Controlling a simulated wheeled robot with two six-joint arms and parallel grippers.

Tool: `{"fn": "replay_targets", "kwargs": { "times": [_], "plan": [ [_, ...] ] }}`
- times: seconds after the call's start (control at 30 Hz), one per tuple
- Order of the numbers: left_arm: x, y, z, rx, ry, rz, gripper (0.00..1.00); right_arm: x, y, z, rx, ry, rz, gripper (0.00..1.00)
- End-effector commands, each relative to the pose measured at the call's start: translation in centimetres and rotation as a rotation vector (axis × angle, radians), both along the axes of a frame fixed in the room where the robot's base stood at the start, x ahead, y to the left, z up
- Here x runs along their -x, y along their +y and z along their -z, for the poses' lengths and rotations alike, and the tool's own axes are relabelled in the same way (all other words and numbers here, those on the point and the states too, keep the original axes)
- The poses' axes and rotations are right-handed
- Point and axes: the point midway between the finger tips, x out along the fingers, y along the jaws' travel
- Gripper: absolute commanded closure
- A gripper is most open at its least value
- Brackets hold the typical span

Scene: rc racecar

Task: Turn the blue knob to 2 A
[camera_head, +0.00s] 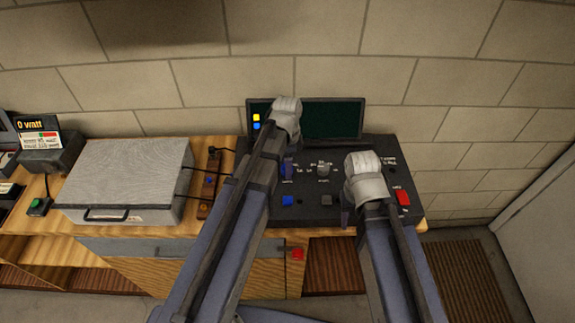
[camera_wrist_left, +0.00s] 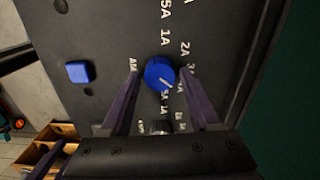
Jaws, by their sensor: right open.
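The blue knob (camera_wrist_left: 160,74) sits on the dark control panel (camera_wrist_left: 105,35), with printed current labels around it. The label 2 A (camera_wrist_left: 185,48) is up and right of the knob in the left wrist view. A pale pointer line on the knob slants across its lower right part. My left gripper (camera_head: 287,166) is over the panel. In the left wrist view its two fingers stand apart on either side of the knob, with a gap visible at each side. My right gripper (camera_head: 347,214) is open over the right part of the panel; its fingertips are mostly hidden.
A blue square button (camera_head: 288,201), a grey knob (camera_head: 323,170) and a red switch (camera_head: 403,197) are also on the panel. A dark screen (camera_head: 335,119) stands behind. A grey case (camera_head: 130,170) lies left on the wooden bench.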

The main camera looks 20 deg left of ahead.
Motion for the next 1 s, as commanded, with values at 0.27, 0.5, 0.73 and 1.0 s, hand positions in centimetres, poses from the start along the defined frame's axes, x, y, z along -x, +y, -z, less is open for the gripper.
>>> {"fn": "replay_targets", "kwargs": {
  "times": [0.27, 0.5, 0.73, 1.0],
  "plan": [
    [0.0, 0.0, 0.01, 0.0, 0.0, 0.0, 0.7, 0.0, 0.0, 0.01, 0.0, 0.0, 0.0, 0.5],
    [0.01, 0.0, 0.01, 0.0, 0.0, 0.0, 0.97, 0.0, 0.0, 0.01, 0.0, 0.0, 0.0, 0.5],
    [0.0, 0.0, 0.01, 0.0, 0.0, -0.004, 1.0, 0.0, 0.0, 0.01, 0.0, 0.0, 0.0, 0.5],
    [-0.02, 0.01, 0.01, 0.0, 0.0, -0.09, 1.0, 0.0, 0.0, 0.01, 0.0, 0.0, 0.0, 0.5]
  ]
}}
